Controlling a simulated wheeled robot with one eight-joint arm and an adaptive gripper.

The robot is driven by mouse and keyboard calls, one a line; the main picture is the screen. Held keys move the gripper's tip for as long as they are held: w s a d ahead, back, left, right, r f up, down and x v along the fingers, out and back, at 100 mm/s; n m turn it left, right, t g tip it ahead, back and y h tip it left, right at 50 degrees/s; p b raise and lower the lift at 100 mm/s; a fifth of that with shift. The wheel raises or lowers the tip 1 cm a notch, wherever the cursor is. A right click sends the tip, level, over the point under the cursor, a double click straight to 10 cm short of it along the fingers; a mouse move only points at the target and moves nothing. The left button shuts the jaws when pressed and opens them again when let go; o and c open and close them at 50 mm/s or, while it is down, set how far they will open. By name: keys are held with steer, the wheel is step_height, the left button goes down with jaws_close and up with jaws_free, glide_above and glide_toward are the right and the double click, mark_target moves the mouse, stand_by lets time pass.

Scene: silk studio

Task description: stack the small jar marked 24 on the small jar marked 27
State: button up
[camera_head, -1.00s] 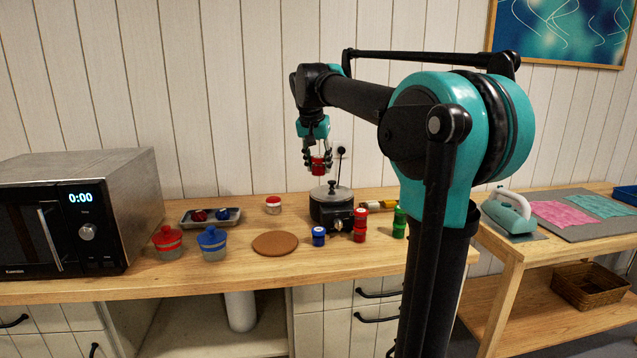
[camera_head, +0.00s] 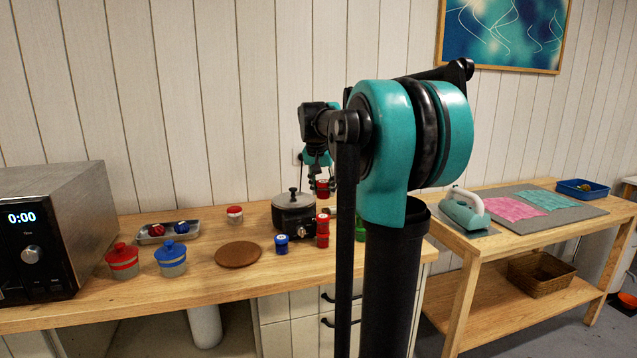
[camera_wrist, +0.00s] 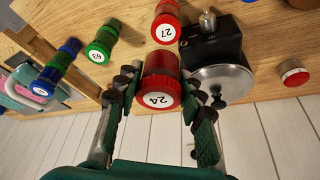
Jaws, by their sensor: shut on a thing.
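My gripper (camera_wrist: 160,92) is shut on the small red jar marked 24 (camera_wrist: 158,82), its number facing the wrist camera. In the head view my gripper (camera_head: 320,177) holds this jar (camera_head: 322,189) in the air, above the red jars in the picture and apart from them. The red jar marked 27 (camera_wrist: 166,29) shows in the wrist view beyond the held jar, its numbered top visible. It seems to sit on top of another red jar (camera_wrist: 168,8). In the head view this red pair (camera_head: 322,227) stands on the counter right of the pot.
A black pot with a metal lid (camera_head: 294,217) stands close left of the red pair. A small blue jar (camera_head: 281,243) is in front. Green jars marked 63 (camera_wrist: 100,42) and a blue-green stack (camera_wrist: 55,70) stand nearby. A brown round mat (camera_head: 238,254) lies left.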

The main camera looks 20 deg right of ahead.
mark_target(322, 199)
steer(key=shift+f, duration=2.6)
steer(key=shift+f, duration=0.55)
steer(key=o, duration=1.3)
steer(key=shift+c, duration=0.2)
steer(key=v, duration=1.2)
steer(key=s+a+f+n+y, duration=0.1)
steer(key=s+a+f+n, duration=0.2)
steer(key=s+f, duration=1)
steer(key=s+a+f+n+y, duration=0.1)
steer(key=s+a+f+n, duration=0.2)
steer(key=s+f, duration=1)
step_height(322, 199, down, 8)
steer(key=shift+s+a+f+n+y, duration=0.1)
steer(key=shift+s+a+n+y, duration=0.25)
steer(key=shift+a, duration=0.3)
